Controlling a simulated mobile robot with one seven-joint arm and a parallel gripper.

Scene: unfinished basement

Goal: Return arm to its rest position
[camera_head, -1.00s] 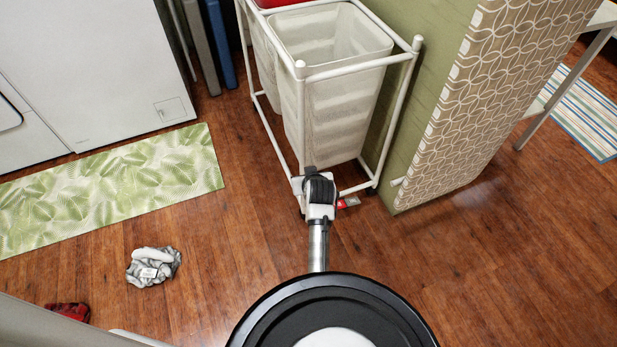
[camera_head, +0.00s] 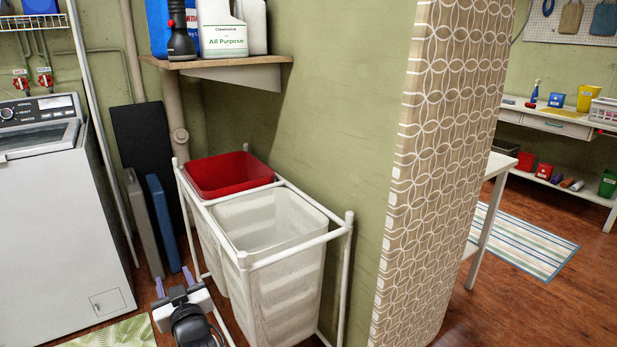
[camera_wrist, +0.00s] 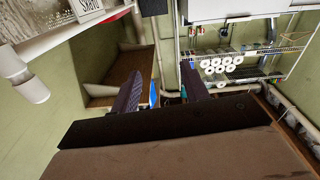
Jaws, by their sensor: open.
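My gripper (camera_head: 174,281) shows low in the head view, left of the white laundry hamper frame (camera_head: 262,262). Its two purple fingers point away from the camera and stand apart with nothing between them. Part of my arm shows just below it, cut off by the bottom edge. In the wrist view my gripper (camera_wrist: 161,88) is open, with a finger on each side and a clear gap between them.
The hamper holds a red bin (camera_head: 228,174) and a white bin (camera_head: 268,222). A white washer (camera_head: 58,225) stands left. Grey and blue panels (camera_head: 163,222) lean behind my gripper. A shelf (camera_head: 225,64) with bottles hangs above.

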